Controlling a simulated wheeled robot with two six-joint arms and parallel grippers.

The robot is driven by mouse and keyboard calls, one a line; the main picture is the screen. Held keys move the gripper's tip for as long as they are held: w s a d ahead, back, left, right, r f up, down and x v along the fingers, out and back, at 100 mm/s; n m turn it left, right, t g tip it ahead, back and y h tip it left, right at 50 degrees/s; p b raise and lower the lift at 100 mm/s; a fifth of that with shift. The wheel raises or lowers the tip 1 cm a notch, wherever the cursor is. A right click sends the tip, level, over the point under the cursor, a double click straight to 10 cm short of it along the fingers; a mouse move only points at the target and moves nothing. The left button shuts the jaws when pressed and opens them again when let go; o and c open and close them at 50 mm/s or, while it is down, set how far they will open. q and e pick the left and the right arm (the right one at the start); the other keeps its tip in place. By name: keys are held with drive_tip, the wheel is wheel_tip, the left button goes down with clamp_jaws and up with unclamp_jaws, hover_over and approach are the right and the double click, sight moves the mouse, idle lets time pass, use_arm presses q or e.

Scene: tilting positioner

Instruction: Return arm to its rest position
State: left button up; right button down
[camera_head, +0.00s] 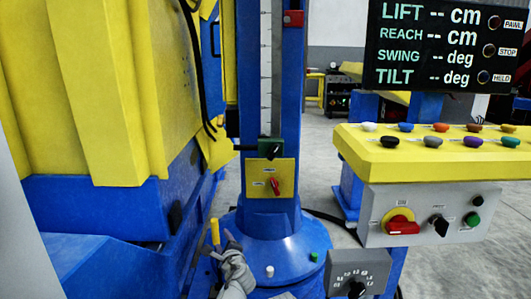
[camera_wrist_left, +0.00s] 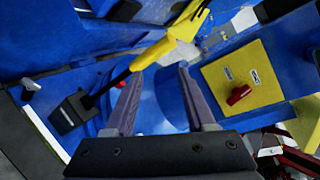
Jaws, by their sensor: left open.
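My left gripper (camera_head: 228,246) is low in the middle of the head view, in front of the blue column's round base. In the left wrist view its two fingers (camera_wrist_left: 158,85) are apart, with nothing seen held between them. A lever with a yellow handle (camera_wrist_left: 178,35) and black shaft rises from a small black box (camera_wrist_left: 75,110) and crosses just beyond the fingertips. I cannot tell whether it touches them. In the head view a yellow handle (camera_head: 215,231) stands just left of the gripper. My right gripper is not in view.
A blue column (camera_head: 285,95) carries a yellow plate (camera_head: 284,178) with a red switch. A large yellow and blue machine body (camera_head: 95,90) fills the left. At right are a yellow button console (camera_head: 360,152), a grey switch panel (camera_head: 375,240) and a display (camera_head: 440,45). Floor is clear at far right.

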use_arm(q)
drive_tip(key=s+a+f+n+g, duration=0.8)
drive_tip(key=s+f+n, duration=0.3)
drive_tip(key=n, duration=0.2)
drive_tip(key=s+d+f+n+g+h, duration=0.2)
drive_tip(key=s+f+n+g+h, duration=0.15)
drive_tip(key=s, duration=0.25)
drive_tip(key=s+d+f+n+g+h, duration=0.2)
drive_tip(key=s+n, duration=0.2)
drive_tip(key=s, duration=0.2)
drive_tip(key=s+d+r+m+p, duration=0.1)
drive_tip(key=s+d+r+p, duration=0.1)
drive_tip(key=r+p, duration=1.2)
drive_tip(key=s+d+r+m+y+p, duration=0.1)
drive_tip(key=d+r+p, duration=0.4)
drive_tip(key=r+p, duration=0.9)
drive_tip(key=s+d+r+m+g+p, duration=0.1)
drive_tip(key=s+d+r+p, duration=0.2)
drive_tip(key=r+p, duration=1.1)
drive_tip(key=shift+d+r+m+p, duration=0.4)
drive_tip(key=shift+d+p, duration=0.15)
drive_tip(key=shift+d, duration=0.15)
drive_tip(key=shift+d+y, duration=0.1)
drive_tip(key=shift+y, duration=0.15)
